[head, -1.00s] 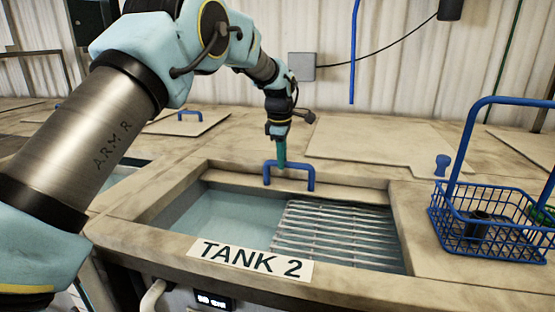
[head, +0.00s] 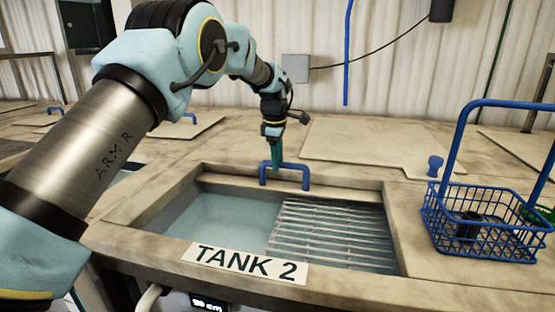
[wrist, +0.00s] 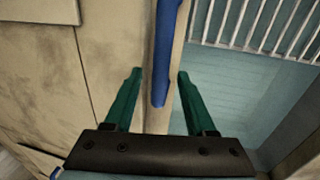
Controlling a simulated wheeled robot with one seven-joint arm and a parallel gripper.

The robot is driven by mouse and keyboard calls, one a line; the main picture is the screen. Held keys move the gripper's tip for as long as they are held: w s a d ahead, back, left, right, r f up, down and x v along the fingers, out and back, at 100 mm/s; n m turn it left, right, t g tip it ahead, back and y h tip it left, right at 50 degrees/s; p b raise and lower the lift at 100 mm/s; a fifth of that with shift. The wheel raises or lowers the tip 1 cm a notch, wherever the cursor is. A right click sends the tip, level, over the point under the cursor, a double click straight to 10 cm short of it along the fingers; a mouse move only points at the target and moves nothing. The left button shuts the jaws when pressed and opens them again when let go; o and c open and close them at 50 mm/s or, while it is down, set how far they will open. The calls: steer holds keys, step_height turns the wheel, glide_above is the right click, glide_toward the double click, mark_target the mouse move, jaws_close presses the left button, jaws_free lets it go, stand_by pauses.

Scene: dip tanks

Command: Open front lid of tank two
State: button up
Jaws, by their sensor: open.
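Tank two (head: 245,264), labelled TANK 2, has its front opening uncovered, showing pale blue liquid and a metal rack (head: 330,235). A narrow beige panel, seemingly the front lid (head: 330,190), stands along the back edge of the opening. Its blue handle (head: 306,178) is at its top. My gripper (head: 277,160) points down at the handle's left part. In the wrist view my open gripper (wrist: 159,72) has one green finger on each side of the blue handle (wrist: 165,50) and the panel's edge, with gaps showing. Whether either finger touches cannot be told.
A blue wire basket (head: 480,235) with a tall handle and a dark part inside stands on the right of the counter. Flat closed lids (head: 370,145) lie behind the opening.

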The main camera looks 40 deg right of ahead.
step_height(320, 180, up, 11)
steer(key=s+a+b, duration=0.1)
steer(key=b, duration=0.2)
steer(key=shift+a+f+b, duration=0.2)
steer(key=shift+a+b, duration=0.15)
steer(key=shift+a, duration=0.05)
stand_by(0.3)
